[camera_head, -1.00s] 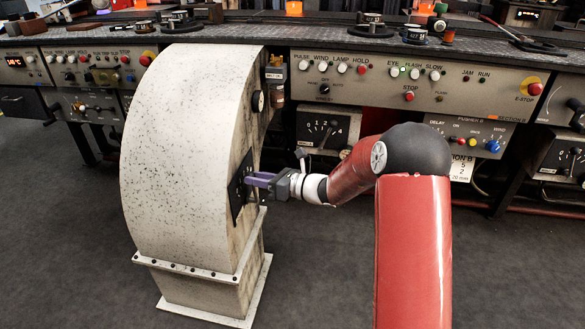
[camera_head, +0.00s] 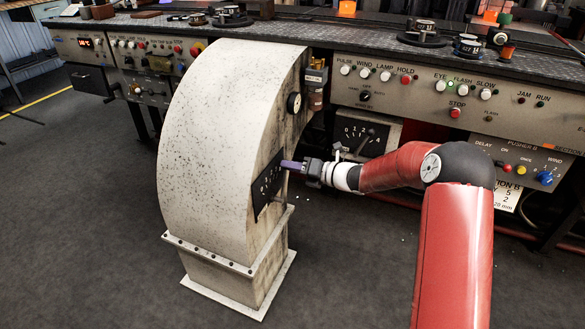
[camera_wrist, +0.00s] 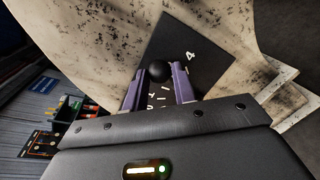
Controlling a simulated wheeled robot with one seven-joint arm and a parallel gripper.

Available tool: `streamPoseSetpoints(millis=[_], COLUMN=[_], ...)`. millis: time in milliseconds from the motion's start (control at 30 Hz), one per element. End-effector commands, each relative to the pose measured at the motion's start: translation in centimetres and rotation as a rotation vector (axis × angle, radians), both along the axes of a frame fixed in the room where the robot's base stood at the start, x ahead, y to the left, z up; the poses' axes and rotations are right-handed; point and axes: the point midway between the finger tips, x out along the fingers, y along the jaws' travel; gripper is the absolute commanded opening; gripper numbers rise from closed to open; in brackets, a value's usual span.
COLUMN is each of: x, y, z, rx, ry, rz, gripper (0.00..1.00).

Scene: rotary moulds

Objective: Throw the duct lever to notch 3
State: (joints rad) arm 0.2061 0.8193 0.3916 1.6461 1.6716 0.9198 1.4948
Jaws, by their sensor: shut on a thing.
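The duct is a tall, curved, speckled cream housing (camera_head: 215,140) left of centre in the head view. On its right face sits a black notch plate (camera_head: 267,188) with white marks; in the wrist view the plate (camera_wrist: 205,55) shows a clear 4 at its upper right. My gripper (camera_head: 286,164) is at the plate's upper right edge in the head view. In the wrist view its purple fingers are shut on the lever's round black knob (camera_wrist: 157,71). The lever's shaft is hidden, and I cannot tell which notch it stands at.
A long control console with buttons (camera_head: 460,92) and machines on its top runs behind the duct. A gauge box (camera_head: 366,134) is behind my gripper. The grey floor (camera_head: 90,230) at left is clear.

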Motion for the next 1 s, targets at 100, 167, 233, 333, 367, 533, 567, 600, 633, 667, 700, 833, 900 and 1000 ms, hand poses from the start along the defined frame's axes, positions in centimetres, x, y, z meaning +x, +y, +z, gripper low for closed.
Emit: streamPoseSetpoints(millis=[100,167,233,333,367,533,567,600,633,667,700,833,900,1000], x=[0.1,0.1,0.0,0.0,0.0,0.0,0.0,0.0,0.0,0.0,0.0,0.0,-0.1,-0.6], y=[0.0,0.0,0.0,0.0,0.0,0.0,0.0,0.0,0.0,0.0,0.0,-0.1,-0.5,-1.8], z=[-0.1,-0.1,-0.1,-0.1,-0.1,-0.1,-0.1,-0.1,-0.1,-0.1,-0.1,0.0,0.0,0.3], rx=[0.000,0.000,0.000,0.000,0.000,0.000,0.000,0.000,0.000,0.000,0.000,0.001,0.000,-0.001], ry=[0.005,0.005,0.005,0.005,0.005,0.004,0.004,0.004,0.004,0.004,0.004,0.004,0.004,0.003], rz=[0.000,0.000,0.000,0.000,0.000,0.001,0.001,0.001,0.001,0.001,0.001,0.000,-0.001,-0.004], gripper=[0.00,0.00,0.00,0.00,0.00,0.45,0.48,0.48,0.48,0.48,0.48,0.48,0.48,0.48])
